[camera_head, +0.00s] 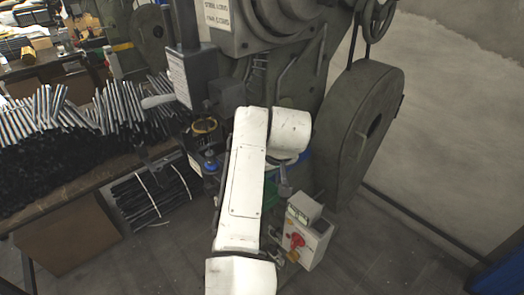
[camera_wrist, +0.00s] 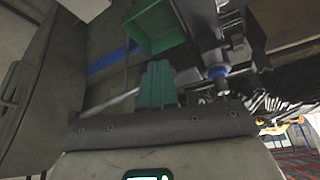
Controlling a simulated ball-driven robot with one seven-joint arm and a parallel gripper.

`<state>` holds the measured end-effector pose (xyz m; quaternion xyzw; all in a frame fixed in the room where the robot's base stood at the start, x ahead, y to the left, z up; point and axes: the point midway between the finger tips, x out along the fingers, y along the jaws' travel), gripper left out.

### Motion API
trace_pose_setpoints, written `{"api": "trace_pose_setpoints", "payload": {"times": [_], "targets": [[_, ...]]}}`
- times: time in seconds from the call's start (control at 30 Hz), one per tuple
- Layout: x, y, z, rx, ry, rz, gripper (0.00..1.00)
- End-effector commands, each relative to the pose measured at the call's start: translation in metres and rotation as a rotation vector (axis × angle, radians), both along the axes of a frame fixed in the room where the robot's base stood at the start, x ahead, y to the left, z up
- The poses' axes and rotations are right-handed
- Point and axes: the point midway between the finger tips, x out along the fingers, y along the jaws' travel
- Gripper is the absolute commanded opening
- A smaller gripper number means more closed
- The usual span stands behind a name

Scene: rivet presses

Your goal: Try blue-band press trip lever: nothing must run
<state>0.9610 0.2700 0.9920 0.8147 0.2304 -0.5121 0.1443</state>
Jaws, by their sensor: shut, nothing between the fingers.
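The blue-band press (camera_head: 330,115) is a large grey-green machine behind my white arm in the head view. Its blue band (camera_wrist: 108,62) runs along the body in the wrist view. A pale metal bar (camera_wrist: 112,104), perhaps the trip lever, reaches toward my gripper (camera_wrist: 157,66) from the left. The green fingers of my gripper are shut with nothing between them. They appear beside or over the bar's end; I cannot tell whether they touch it. In the head view my arm hides the gripper.
A control box (camera_head: 307,240) with a red switch stands low, right of my arm. A green bin (camera_wrist: 160,28) and a blue knob (camera_wrist: 217,72) are near the gripper. A bench (camera_head: 70,185) holds many metal rods at left. Open floor (camera_head: 375,255) lies at right.

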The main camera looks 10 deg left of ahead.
Motion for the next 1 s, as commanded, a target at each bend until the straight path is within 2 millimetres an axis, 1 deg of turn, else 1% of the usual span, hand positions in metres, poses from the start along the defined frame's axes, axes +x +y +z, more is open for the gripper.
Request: {"api": "trace_pose_setpoints", "payload": {"times": [0.03,0.1,0.43,0.57,0.67,0.9,1.0], "targets": [[-0.004,-0.002,0.005,-0.002,0.003,0.000,0.00],[-0.007,-0.004,0.003,-0.002,0.002,0.001,0.00],[-0.007,-0.004,0.002,0.000,-0.001,0.001,0.00],[-0.009,-0.006,0.009,0.000,-0.004,0.000,0.00],[-0.014,-0.009,0.021,0.000,-0.004,0.000,0.00],[-0.031,-0.020,0.063,0.001,-0.004,-0.001,0.00],[-0.038,-0.023,0.077,0.000,-0.003,0.000,0.00]]}}
